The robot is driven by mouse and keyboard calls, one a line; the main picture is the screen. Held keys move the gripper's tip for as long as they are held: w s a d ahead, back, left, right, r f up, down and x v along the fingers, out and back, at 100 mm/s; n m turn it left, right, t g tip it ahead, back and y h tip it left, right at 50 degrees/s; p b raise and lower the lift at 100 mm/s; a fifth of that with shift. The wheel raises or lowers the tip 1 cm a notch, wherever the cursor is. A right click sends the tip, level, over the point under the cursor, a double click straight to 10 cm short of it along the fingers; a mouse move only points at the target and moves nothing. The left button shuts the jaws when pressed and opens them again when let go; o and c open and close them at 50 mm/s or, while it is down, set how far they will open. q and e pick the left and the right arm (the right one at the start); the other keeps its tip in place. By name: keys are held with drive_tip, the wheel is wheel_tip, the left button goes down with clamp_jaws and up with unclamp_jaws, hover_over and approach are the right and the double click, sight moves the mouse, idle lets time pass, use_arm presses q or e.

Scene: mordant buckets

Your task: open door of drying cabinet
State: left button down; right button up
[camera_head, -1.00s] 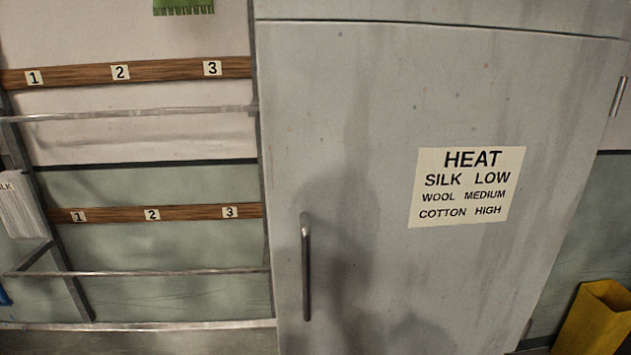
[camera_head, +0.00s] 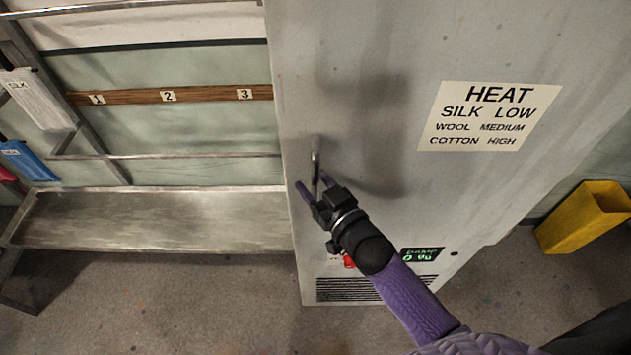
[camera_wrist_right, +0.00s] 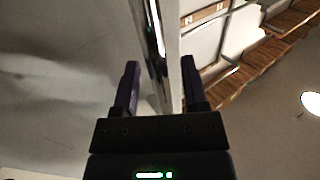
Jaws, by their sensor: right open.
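The drying cabinet (camera_head: 380,60) is a tall grey cabinet. Its door is closed and bears a heat label (camera_head: 490,115). A vertical bar handle (camera_head: 316,168) is near the door's left edge. My right gripper (camera_head: 316,188) is at the handle's lower part, with its fingers on either side of it. In the right wrist view, the open fingers (camera_wrist_right: 160,85) show with the handle (camera_wrist_right: 152,40) and the door edge between them. I cannot tell whether a finger touches the handle. My left gripper is not in view.
A metal rack with a low shelf (camera_head: 150,222) stands left of the cabinet, with hanging cloths (camera_head: 25,160) at its far left. A yellow bin (camera_head: 585,215) stands on the floor to the right. The floor in front (camera_head: 200,300) is clear.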

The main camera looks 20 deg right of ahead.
clamp_jaws()
idle(1.4)
